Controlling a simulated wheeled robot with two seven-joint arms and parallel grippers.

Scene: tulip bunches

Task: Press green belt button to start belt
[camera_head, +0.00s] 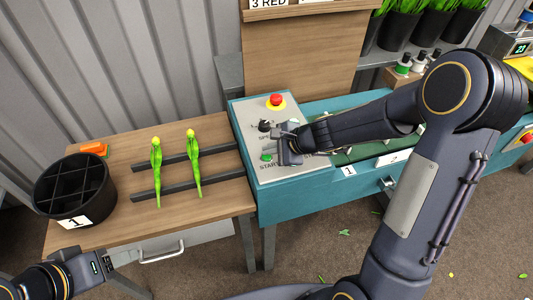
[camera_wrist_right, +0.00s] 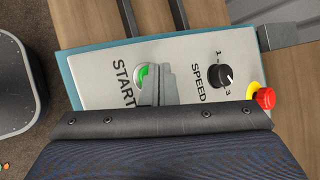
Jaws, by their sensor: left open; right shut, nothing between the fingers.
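The green start button (camera_head: 267,157) sits on the grey control panel (camera_head: 245,119) beside the belt. In the right wrist view the green button (camera_wrist_right: 142,72) shows next to the word START, partly covered by my fingers. My right gripper (camera_head: 277,148) is shut and empty, with its fingertips at the button's edge. The right wrist view also shows the closed fingers (camera_wrist_right: 167,72) overlapping the button; I cannot tell whether they touch it. My left gripper (camera_head: 107,263) is open and empty at the lower left, in front of the wooden table.
A red button (camera_head: 277,99) on yellow and a black speed knob (camera_head: 264,126) share the panel. Two tulips (camera_head: 156,172) (camera_head: 194,164) lie across dark rails on the wooden table (camera_head: 120,146). A black divided bucket (camera_head: 72,207) stands at left. The green belt (camera_head: 350,155) runs right.

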